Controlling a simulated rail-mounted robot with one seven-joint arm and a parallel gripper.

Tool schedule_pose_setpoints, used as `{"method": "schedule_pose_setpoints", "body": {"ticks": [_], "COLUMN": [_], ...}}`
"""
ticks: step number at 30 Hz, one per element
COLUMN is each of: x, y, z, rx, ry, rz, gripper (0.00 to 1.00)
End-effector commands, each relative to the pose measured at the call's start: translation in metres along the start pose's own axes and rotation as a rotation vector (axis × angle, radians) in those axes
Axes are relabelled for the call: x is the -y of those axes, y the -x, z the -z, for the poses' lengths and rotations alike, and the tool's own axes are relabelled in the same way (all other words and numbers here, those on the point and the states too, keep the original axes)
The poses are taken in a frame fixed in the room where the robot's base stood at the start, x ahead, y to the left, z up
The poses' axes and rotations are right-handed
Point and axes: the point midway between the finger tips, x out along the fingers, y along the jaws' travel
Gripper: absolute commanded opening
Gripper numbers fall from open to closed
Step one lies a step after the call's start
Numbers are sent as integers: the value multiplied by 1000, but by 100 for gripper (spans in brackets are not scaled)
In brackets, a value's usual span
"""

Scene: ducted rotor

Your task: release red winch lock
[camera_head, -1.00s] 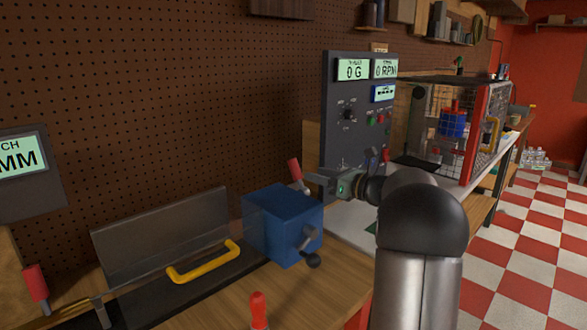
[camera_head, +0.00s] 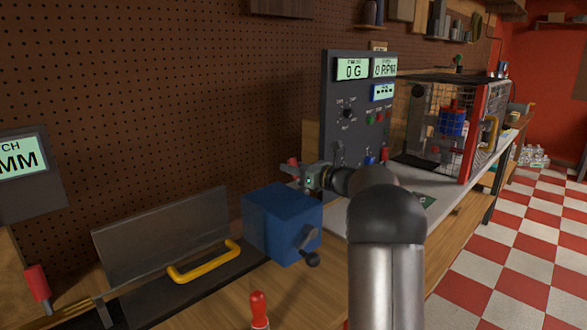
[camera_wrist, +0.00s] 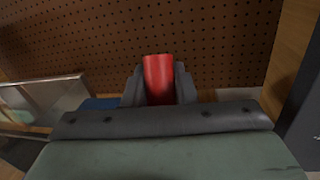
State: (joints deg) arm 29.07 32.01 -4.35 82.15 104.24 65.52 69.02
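The blue winch box (camera_head: 282,222) stands on the bench, with a dark crank on its front right. The red handle of the winch lock (camera_head: 293,162) shows above the back of the box, partly hidden by my gripper. My gripper (camera_head: 298,168) is at this handle, coming from the right. In the wrist view, the red handle (camera_wrist: 158,80) fills the space between my two dark fingers (camera_wrist: 159,88), which appear to touch it on both sides. Its stem is hidden. A corner of the blue box (camera_wrist: 100,103) shows at lower left there.
A yellow handle (camera_head: 205,264) and an upright grey plate (camera_head: 165,237) are left of the box. Another red handle (camera_head: 258,308) stands at the front. The control panel (camera_head: 358,110) and mesh cage (camera_head: 450,130) are behind my arm. A pegboard wall runs along the back.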

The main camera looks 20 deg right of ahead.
Motion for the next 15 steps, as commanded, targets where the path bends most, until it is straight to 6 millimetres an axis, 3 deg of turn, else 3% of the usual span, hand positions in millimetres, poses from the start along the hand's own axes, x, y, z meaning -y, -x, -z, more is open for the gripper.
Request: {"method": "schedule_pose_setpoints", "body": {"ticks": [7, 15], "x": [0, -2], "y": [2, 14], "z": [3, 1], "rx": [25, 200], "ry": [3, 34], "rz": [-2, -21], "gripper": [0, 0]}}
